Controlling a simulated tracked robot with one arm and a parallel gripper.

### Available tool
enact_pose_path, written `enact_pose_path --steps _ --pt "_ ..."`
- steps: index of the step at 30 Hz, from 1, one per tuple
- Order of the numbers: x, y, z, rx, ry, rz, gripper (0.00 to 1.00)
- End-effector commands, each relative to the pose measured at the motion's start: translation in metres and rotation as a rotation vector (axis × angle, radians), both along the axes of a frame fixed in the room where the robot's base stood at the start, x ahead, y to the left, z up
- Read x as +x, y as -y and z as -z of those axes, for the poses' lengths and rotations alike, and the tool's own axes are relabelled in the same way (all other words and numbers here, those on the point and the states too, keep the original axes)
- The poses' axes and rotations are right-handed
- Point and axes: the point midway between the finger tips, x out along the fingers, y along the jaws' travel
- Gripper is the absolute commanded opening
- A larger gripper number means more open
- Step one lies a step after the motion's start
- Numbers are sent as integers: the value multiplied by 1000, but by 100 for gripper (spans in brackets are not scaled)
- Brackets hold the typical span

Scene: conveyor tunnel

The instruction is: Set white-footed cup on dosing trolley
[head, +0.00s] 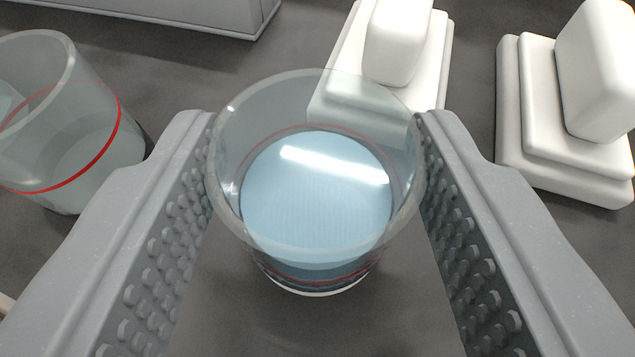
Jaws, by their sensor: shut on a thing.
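A clear cup (315,255) with blue liquid stands upright between the ridged grey fingers of my gripper (318,120). The gripper is shut on the cup, with one finger against each side. A thin red line shows low through its wall, and a pale edge shows at its foot. I cannot tell whether its foot touches the dark surface below. I cannot pick out the dosing trolley for certain in this view.
A second clear cup (70,150) with a red line stands left of my left finger. White stepped blocks stand behind the held cup (398,45) and at the right (600,80). A grey box (190,12) is at the back left.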

Motion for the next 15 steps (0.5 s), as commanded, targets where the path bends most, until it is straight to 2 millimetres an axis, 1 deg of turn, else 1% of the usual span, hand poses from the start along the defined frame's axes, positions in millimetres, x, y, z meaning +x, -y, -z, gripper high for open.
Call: enact_pose_path --steps 4,5,6,7,15 --pt "0 0 3 0 -1 0 6" --pt "0 0 2 0 -1 0 55" --pt "0 0 2 0 -1 0 66" --pt "0 0 2 0 -1 0 68" --pt "0 1 1 0 -1 1 68"
